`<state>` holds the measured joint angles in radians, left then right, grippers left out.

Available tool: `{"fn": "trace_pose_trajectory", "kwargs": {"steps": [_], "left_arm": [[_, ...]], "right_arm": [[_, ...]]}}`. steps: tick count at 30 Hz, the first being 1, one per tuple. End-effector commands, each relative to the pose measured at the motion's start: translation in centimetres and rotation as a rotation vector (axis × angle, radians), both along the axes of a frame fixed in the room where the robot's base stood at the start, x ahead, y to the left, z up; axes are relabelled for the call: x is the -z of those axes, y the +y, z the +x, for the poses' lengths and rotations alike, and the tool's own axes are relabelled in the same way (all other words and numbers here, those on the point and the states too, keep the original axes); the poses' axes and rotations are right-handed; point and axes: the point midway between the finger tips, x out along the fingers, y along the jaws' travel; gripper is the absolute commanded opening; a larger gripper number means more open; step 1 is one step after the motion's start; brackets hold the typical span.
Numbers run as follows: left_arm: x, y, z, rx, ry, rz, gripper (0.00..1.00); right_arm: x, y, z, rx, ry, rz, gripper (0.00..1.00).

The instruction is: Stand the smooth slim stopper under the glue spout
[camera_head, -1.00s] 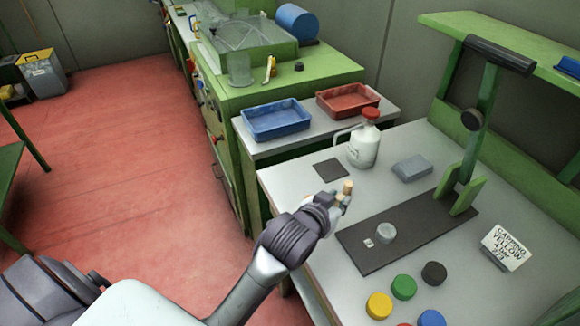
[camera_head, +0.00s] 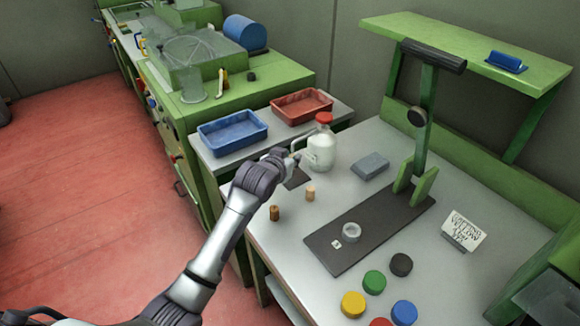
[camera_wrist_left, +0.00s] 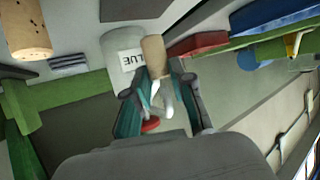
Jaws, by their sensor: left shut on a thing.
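My left gripper (camera_head: 294,160) is beside the glue bottle (camera_head: 322,150), by its white spout (camera_head: 299,145) and over the dark square pad (camera_head: 297,179). In the wrist view, where the scene is inverted, the gripper's fingers (camera_wrist_left: 160,92) are shut on a smooth tan stopper (camera_wrist_left: 154,52). The spout shows close to the stopper, with the bottle (camera_wrist_left: 122,42) behind. I cannot tell whether the stopper touches the pad. In the head view the stopper is hidden by the gripper. A brown stopper (camera_head: 274,213) and a lighter one (camera_head: 310,193) stand on the table. My right gripper is not seen.
A speckled cork (camera_wrist_left: 25,28) is close in the wrist view. A grey block (camera_head: 370,166) lies right of the bottle. A dark mat (camera_head: 345,248) holds a clear cup (camera_head: 351,232) and the green press (camera_head: 424,140). Blue (camera_head: 232,132) and red (camera_head: 301,105) trays stand behind.

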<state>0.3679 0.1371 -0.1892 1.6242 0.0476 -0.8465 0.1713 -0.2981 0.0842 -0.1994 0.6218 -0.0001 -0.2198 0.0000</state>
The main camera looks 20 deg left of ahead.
Motion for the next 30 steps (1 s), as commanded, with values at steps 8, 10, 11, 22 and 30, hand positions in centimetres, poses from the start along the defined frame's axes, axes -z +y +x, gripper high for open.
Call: {"fn": "trace_pose_trajectory", "kwargs": {"steps": [8,10,11,22,30], "left_arm": [[3.3,0.0,0.0,0.0,0.003,0.002,0.14],[3.5,0.0,0.0,0.0,0.001,0.001,0.14],[3.6,0.0,0.0,0.0,0.001,0.001,0.14],[3.8,0.0,0.0,0.0,0.0,0.001,0.32],[3.8,0.0,0.0,0.0,0.001,0.001,0.48]], "right_arm": [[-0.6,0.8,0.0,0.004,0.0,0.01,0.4],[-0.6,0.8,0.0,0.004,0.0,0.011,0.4],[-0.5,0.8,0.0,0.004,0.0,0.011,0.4],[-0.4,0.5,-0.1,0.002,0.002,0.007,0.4],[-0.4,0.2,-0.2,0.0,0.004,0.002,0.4]]}}
